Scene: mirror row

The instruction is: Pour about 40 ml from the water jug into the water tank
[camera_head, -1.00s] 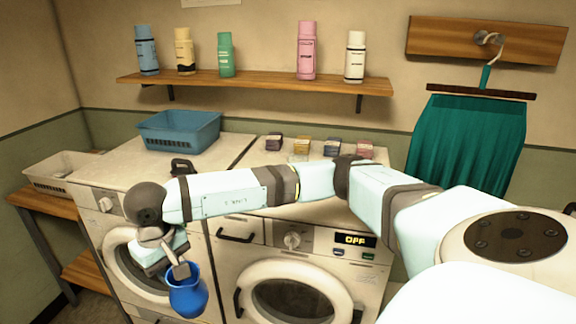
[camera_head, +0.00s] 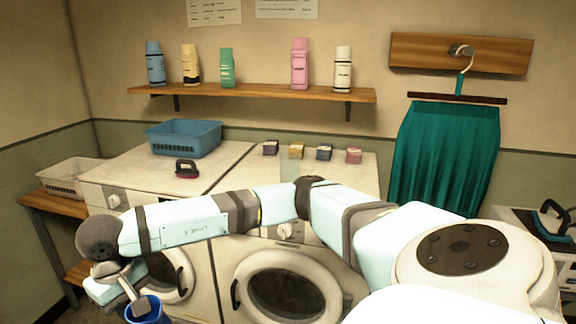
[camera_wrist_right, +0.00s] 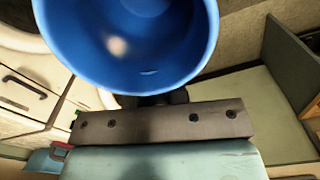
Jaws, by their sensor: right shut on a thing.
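The blue water jug (camera_head: 147,314) is at the bottom edge of the head view, left of centre, partly cut off. My right gripper (camera_head: 138,302) is shut on it in front of the left washing machine. In the right wrist view the jug (camera_wrist_right: 135,45) fills the top, its round opening facing the camera; I cannot tell how much water is inside. The gripper's body (camera_wrist_right: 165,125) lies just below the jug there. I cannot make out the water tank for certain. My left gripper is not in view.
An iron (camera_head: 553,219) stands on a unit at the right edge. Two front-loading machines stand ahead, with a blue basket (camera_head: 184,138), a dark-handled item (camera_head: 187,170) and several small boxes (camera_head: 296,151) on top. A green garment (camera_head: 447,160) hangs at right.

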